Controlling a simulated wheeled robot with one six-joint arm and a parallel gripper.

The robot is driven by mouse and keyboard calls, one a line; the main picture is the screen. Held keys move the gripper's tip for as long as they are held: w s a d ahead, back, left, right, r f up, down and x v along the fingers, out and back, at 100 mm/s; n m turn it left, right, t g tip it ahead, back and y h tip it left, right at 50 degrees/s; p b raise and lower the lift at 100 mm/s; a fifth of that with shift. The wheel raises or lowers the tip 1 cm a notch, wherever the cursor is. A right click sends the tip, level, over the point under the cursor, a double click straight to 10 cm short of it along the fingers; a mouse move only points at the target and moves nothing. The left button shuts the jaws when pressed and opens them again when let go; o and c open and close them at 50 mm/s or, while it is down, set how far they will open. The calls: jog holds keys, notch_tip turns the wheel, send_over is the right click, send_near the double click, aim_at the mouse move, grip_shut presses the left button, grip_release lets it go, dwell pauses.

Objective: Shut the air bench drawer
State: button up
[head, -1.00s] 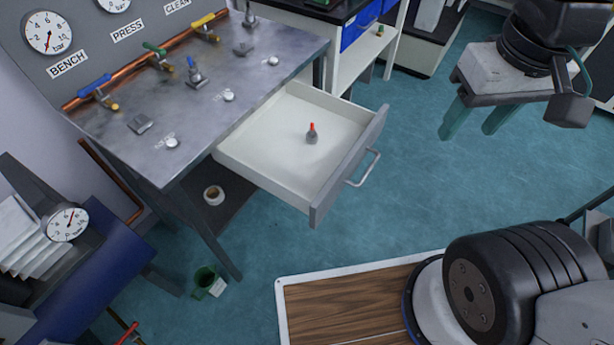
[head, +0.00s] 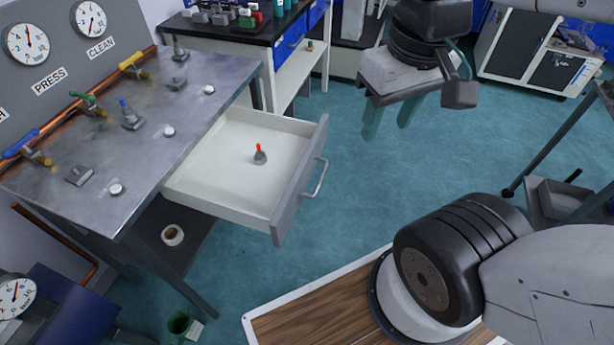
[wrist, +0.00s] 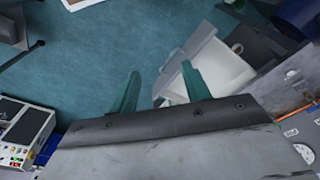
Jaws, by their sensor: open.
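The air bench drawer (head: 225,185) is pulled out from under the metal-topped air bench (head: 120,130). It has white walls, a grey front and a bar handle (head: 317,180). A small grey item with a red tip (head: 260,154) stands inside it. My gripper (head: 388,122) is open and empty in the air, to the right of the drawer front and apart from the handle. In the wrist view my gripper's teal fingers (wrist: 160,90) are spread, and the drawer (wrist: 215,72) shows beyond them, partly covered by one finger.
A black-topped bench (head: 235,30) with blue drawers stands behind. Valves and gauges line the air bench's back. A tape roll (head: 172,235) sits on its lower shelf, and a green cup (head: 180,324) is on the floor. Blue floor (head: 420,160) lies open right of the drawer.

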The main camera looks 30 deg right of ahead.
jog(key=shift+d, duration=0.15)
jog(key=c, duration=0.5)
jog(key=w+d+f+m+g+y, duration=0.1)
jog(key=f, duration=0.1)
jog(key=w+d+f+m+g+y, duration=0.1)
jog(key=d+f+m+g, duration=0.1)
jog(key=f, duration=0.1)
jog(key=w+d+f+m+g, duration=0.1)
jog(key=w+d+f, duration=0.1)
jog(key=f, duration=0.1)
jog(key=shift+m+g+y, duration=0.4)
grip_shut()
jog(key=m+t+y, duration=1)
jog(key=m+t, duration=0.6)
jog(key=m, duration=0.6)
send_near(324, 137)
jog(key=x, duration=0.6)
jog(key=shift+w+a+f, duration=0.15)
jog(key=shift+w, duration=0.3)
